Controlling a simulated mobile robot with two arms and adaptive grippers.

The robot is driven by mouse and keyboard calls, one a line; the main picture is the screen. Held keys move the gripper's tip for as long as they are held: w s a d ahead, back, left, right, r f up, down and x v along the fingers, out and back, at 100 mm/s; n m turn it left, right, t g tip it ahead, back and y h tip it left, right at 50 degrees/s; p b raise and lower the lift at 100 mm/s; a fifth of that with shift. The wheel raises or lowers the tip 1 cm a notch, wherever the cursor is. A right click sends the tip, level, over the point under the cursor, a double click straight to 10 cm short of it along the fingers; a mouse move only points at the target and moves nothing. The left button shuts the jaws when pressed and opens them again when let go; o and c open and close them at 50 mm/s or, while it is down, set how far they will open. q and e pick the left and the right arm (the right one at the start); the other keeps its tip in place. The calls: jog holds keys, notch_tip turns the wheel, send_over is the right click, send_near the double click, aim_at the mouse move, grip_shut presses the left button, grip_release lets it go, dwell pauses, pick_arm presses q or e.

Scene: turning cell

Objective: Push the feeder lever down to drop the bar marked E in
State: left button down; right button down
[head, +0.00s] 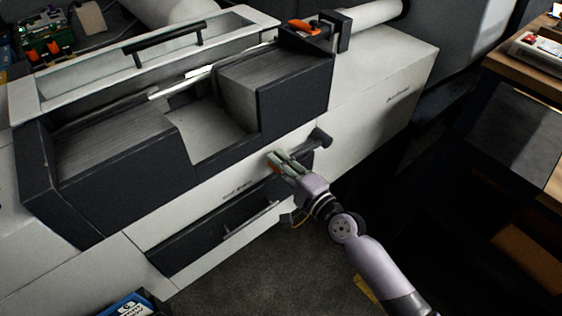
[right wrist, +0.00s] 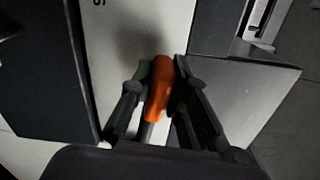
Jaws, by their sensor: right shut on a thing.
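My right gripper (head: 275,160) is at the front of the light grey machine, shut on an orange lever grip (head: 274,168). In the right wrist view the orange grip (right wrist: 161,88) sits between the two dark fingers (right wrist: 158,98), with a grey metal rod below it. Which way the lever is set is hard to tell, as the fingers cover part of it. A thin shiny bar (head: 182,84) lies along the machine's upper trough; no letter E is readable on it. My left gripper is not in view.
A dark knob-ended handle (head: 322,139) sticks out just right of the gripper. A drawer (head: 215,232) with a bar handle is below. Another orange handle (head: 300,26) is on top at the back. A wooden bench (head: 535,75) stands at right. The floor in front is mostly clear.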

jog(key=shift+w+d+f+n+b, duration=0.1)
jog(key=shift+f+n+b, duration=1.05)
jog(key=shift+f+b, duration=0.4)
jog(key=shift+d+f+n+b, duration=0.1)
jog(key=shift+f+n+b, duration=1.1)
jog(key=shift+f, duration=0.55)
jog(key=c, duration=1.5)
grip_release()
jog(key=shift+s+d+f, duration=0.15)
jog(key=shift+s, duration=0.2)
jog(key=v, duration=1.1)
jog(key=shift+s+d+r, duration=0.1)
jog(key=shift+d+r, duration=0.05)
jog(key=shift+r, duration=0.15)
jog(key=shift+c, duration=0.4)
